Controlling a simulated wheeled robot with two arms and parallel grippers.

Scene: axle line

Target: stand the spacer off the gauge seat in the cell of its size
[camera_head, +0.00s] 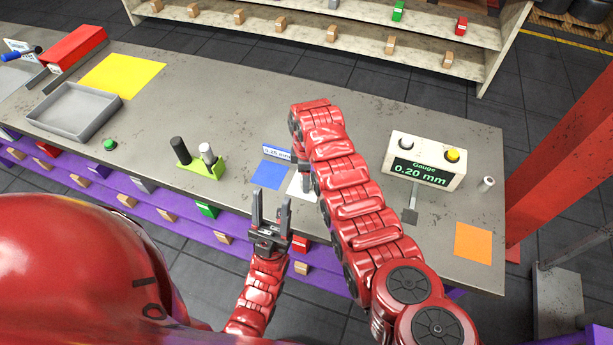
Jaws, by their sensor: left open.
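The gauge (428,162) stands at the right of the bench and its display reads 0.20 mm. A small dark grey plate (410,217), seemingly the gauge seat, lies in front of it with nothing visible on it. I cannot make out a spacer for certain. My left gripper (271,207) is open and empty at the bench's front edge, fingers pointing away from me. My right gripper (305,184) is mostly hidden behind my own arm, over a white square (295,187). Whether it holds anything cannot be seen. A blue square (270,175) with a small label (277,152) lies beside it.
A green holder (203,167) carries a black and a silver cylinder. A small silver cylinder (487,184) stands right of the gauge. An orange square (473,242) lies at the right edge. A grey tray (75,126) and yellow square (122,77) are at left. The back middle is clear.

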